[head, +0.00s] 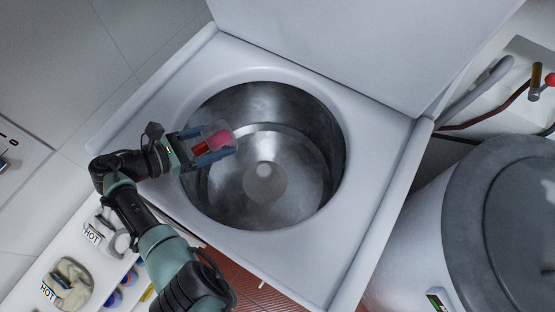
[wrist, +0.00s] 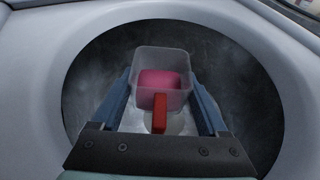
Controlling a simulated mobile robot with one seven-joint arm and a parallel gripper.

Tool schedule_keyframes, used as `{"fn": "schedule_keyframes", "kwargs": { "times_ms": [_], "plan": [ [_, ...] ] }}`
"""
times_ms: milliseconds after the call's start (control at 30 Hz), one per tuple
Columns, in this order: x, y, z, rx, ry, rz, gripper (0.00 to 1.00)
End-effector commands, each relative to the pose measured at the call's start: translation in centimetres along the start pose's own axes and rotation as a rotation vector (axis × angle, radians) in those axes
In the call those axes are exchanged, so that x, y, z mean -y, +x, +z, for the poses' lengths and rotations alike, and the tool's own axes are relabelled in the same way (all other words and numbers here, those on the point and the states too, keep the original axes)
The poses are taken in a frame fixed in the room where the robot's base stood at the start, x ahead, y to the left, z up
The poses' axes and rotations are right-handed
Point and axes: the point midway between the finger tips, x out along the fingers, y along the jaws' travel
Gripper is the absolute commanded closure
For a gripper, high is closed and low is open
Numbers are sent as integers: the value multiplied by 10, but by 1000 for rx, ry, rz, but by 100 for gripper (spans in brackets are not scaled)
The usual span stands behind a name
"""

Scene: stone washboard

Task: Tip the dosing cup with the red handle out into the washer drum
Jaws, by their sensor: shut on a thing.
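The dosing cup (wrist: 180,62) is a clear, squarish cup with a red handle (wrist: 159,113) and pink contents (wrist: 163,86) inside. My gripper (head: 211,145) is shut on the cup, with a blue finger on each side of it in the wrist view. The cup (head: 228,132) is over the left part of the open washer drum (head: 262,185) in the head view. The drum is a round metal tub with a raised centre. I see no pink on the visible drum floor. The cup hides part of the drum in the wrist view.
The washer's white top (head: 235,63) surrounds the opening, with the raised lid (head: 330,40) behind. A grey-lidded round machine (head: 515,215) stands at right. Hoses run at upper right.

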Motion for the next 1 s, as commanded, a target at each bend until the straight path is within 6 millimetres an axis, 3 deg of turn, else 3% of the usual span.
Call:
{"fn": "schedule_keyframes", "kwargs": {
  "times_ms": [367, 733, 1000],
  "plan": [
    [2, 1, 2, -12, 19, 8, 79],
    [15, 8, 1, -92, 149, 60, 79],
    [25, 11, 11, -159, 257, 105, 79]
  ]
}}
